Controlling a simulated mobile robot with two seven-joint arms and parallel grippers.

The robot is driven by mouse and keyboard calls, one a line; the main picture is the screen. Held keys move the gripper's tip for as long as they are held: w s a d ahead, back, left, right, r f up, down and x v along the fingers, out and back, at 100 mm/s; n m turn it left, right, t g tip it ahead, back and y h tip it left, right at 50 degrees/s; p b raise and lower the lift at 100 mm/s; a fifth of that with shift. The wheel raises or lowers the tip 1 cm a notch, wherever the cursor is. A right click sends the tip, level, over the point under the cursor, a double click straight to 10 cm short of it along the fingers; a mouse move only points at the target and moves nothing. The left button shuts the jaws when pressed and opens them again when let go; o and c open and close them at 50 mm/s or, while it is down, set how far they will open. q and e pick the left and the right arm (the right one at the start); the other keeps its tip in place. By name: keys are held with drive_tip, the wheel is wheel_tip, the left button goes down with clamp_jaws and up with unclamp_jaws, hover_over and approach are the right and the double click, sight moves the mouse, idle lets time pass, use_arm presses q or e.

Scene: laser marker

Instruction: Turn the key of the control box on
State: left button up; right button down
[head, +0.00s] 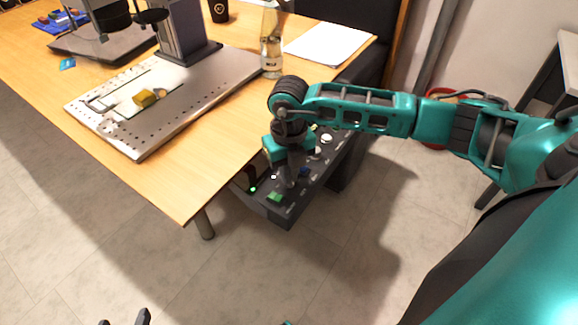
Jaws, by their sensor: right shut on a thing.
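The dark control box (291,207) stands low beside the right end of the wooden table. Its top panel carries a green button (275,196), a blue button (304,172) and a white knob (326,138). A small green light glows on its left side. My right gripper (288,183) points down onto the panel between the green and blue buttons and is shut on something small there. The key is not clearly visible; the gripper hides that spot. The tips of my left gripper (126,319) just show at the bottom edge, apart from each other, over the floor.
The floor in front is clear.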

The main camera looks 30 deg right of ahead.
drive_tip(key=shift+r+m+p, duration=0.1)
drive_tip(key=shift+m+p, duration=0.4)
drive_tip(key=shift+m, duration=1.1)
drive_tip(key=c, duration=1.3)
unclamp_jaws()
drive_tip(key=shift+o, duration=0.2)
wheel_tip(320, 180, up, 13)
drive_tip(key=p, duration=0.2)
